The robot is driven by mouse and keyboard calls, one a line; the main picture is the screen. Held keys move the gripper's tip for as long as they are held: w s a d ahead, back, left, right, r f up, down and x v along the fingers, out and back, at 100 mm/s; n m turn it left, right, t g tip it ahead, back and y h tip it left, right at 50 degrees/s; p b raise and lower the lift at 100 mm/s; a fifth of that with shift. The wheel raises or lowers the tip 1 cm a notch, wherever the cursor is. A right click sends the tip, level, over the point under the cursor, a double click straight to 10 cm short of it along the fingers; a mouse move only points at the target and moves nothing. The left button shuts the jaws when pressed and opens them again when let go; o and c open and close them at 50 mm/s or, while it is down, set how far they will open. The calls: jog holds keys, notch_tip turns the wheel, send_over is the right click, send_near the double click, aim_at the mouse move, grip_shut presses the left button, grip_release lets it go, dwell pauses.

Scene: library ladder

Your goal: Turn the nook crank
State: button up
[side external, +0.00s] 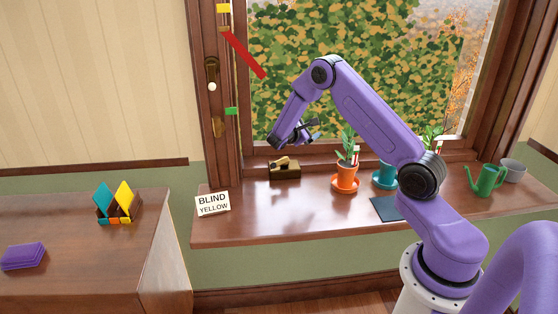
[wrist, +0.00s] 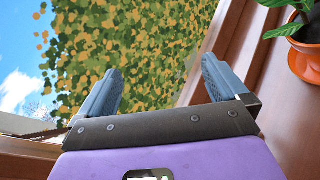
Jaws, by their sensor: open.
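A dark plate with a white knob (side external: 212,86) is on the window frame at upper left; it looks like a crank, but its arm is too small to make out. A red bar (side external: 243,53) slants down beside it, between a yellow tag (side external: 223,8) and a green tag (side external: 231,111). A sign (side external: 213,203) on the sill reads BLIND YELLOW. My gripper (side external: 311,130) is in front of the window, right of the knob and apart from it. In the wrist view my gripper (wrist: 161,75) is open, with nothing between its fingers.
A wooden box with a tan-handled tool (side external: 285,168) stands on the sill below my gripper. Orange (side external: 345,178) and teal (side external: 383,176) plant pots, a green watering can (side external: 486,180) and a grey pot (side external: 514,170) are to the right. A cabinet with cards (side external: 117,204) is at left.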

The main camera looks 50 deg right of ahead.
jog(key=s+a+m+g+y, duration=0.1)
jog(key=a+m+g+y, duration=0.15)
jog(key=m, duration=0.25)
jog(key=m+t+y, duration=0.3)
jog(key=m+y, duration=0.6)
jog(key=m, duration=0.2)
send_near(280, 161)
jog(key=shift+g, duration=0.25)
jog(key=x, duration=0.8)
jog(key=shift+w+f, duration=0.35)
jog(key=shift+d, duration=0.1)
jog(key=c, duration=0.9)
